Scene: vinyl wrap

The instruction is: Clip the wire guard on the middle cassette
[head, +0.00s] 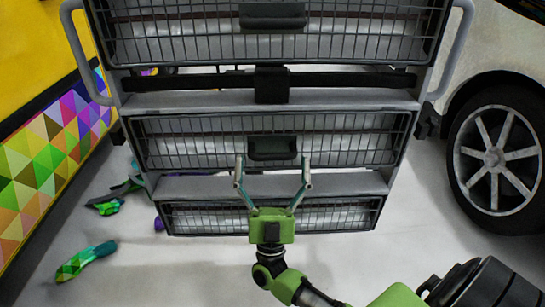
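The middle cassette's wire guard (350,145) is a dark grid over a pale reflective lamp panel on the grey rack. A black handle (272,148) sits at its centre. I cannot tell whether the guard is clipped. My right gripper (272,159) is green with grey fingers. Its fingers are spread wide and empty, pointing up at the rack, with one tip on each side below the black handle. Whether the fingers touch the guard is unclear. My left gripper is not in view.
Wire-guarded cassettes also sit above (180,35) and below (340,217) on the rack. A black bar with a central block (272,85) runs above the middle one. A car wheel (495,158) stands right, a yellow patterned vehicle (40,150) left. Colourful scraps (85,262) lie on the floor.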

